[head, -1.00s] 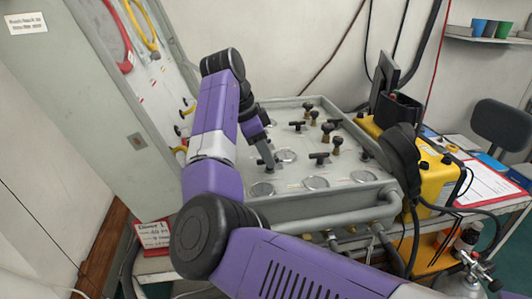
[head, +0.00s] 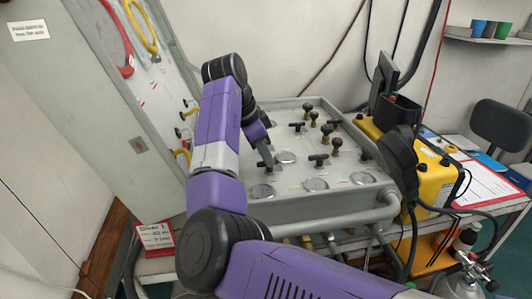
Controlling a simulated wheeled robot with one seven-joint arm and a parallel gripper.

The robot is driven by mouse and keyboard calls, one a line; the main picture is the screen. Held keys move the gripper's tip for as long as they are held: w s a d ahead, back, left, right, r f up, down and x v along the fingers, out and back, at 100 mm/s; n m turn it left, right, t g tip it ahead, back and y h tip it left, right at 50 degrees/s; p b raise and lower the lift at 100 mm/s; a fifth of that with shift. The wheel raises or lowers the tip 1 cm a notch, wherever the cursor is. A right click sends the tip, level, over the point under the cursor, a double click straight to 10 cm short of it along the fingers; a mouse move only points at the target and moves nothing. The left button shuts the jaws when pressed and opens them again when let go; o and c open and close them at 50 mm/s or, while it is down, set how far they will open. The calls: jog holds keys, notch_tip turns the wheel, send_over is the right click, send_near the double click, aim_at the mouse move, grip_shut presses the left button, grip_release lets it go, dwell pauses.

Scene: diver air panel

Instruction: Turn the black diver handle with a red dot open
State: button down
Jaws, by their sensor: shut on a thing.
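The air panel (head: 345,195) is a light grey box with black T-handles, knobs and round gauges on its sloping top. My gripper (head: 267,164) is at the left part of the panel, pointing down, shut on a black T-handle (head: 262,165) beside a gauge. The arm and the small size hide much of this handle, and I cannot make out a red dot on it. Other black T-handles stand at the panel's middle (head: 318,158) and back (head: 297,125).
Round gauges (head: 315,184) line the panel's front. A grey pipe (head: 340,222) runs along its front edge. A yellow case (head: 437,180) and a black handset (head: 398,150) stand at the right. A grey cabinet door (head: 110,90) with hoses is at the left.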

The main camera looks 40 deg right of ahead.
jog(key=n+p, duration=0.1)
jog(key=n+t+p, duration=0.1)
jog(key=n+p, duration=0.1)
jog(key=n, duration=0.1)
jog(key=shift+s+r+t+p, duration=0.2)
jog(key=shift+s+t+p, duration=0.05)
jog(key=shift+t+p, duration=0.15)
jog(key=n+p, duration=0.1)
jog(key=n+t+p, duration=0.1)
jog(key=n, duration=0.1)
jog(key=n+p, duration=0.1)
jog(key=p, duration=0.1)
jog(key=shift+s+n+t, duration=0.25)
jog(key=shift+n+t, duration=0.05)
jog(key=shift+n, duration=0.1)
jog(key=n+p, duration=0.2)
jog(key=n+t+y+p, duration=0.1)
jog(key=n+p, duration=0.1)
jog(key=shift+s+d+t, duration=0.15)
jog(key=shift+t, duration=0.15)
jog(key=shift+f+n+t+y+p, duration=0.15)
jog(key=shift+n+y+p, duration=0.15)
jog(key=shift+n+p, duration=0.45)
jog(key=shift+n+t+y+p, duration=0.15)
jog(key=shift+n+y+p, duration=0.15)
jog(key=shift+n+p, duration=0.45)
jog(key=c, duration=1.5)
grip_release()
jog(key=shift+d, duration=0.1)
jog(key=shift+o, duration=0.2)
